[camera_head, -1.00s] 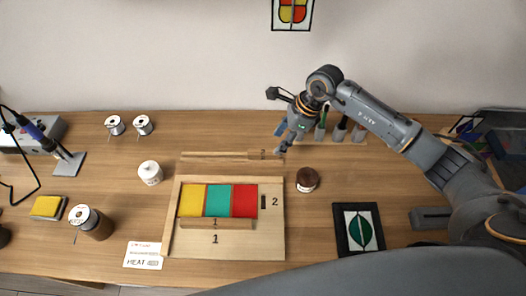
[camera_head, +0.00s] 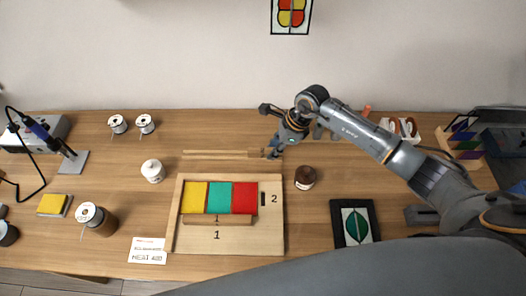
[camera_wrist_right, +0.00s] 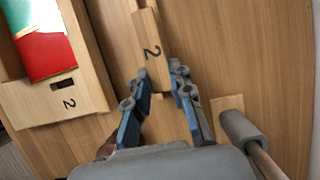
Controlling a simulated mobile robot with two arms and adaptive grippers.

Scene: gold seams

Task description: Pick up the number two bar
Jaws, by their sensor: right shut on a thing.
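The number two bar (camera_head: 215,154) is a long, thin wooden strip behind the wooden board (camera_head: 272,240). Its wider right end, marked 2, also shows in the right wrist view (camera_wrist_right: 150,45). My right gripper (camera_head: 271,153) is at that marked end. In the right wrist view its blue-grey fingers (camera_wrist_right: 160,82) are shut on the end of the bar, one on each side. I cannot tell whether the bar is off the table. The board holds yellow, green and red panes, the number one bar (camera_head: 217,219) and a dark slot by a printed 2. My left gripper is out of view.
A dark brown jar (camera_head: 305,177) stands close to the right gripper, right of the board. A white jar (camera_head: 153,171) stands left of the board. A dark-framed leaf panel (camera_head: 355,222) lies at right. Spools (camera_head: 117,124) and a soldering stand (camera_head: 72,161) are at left.

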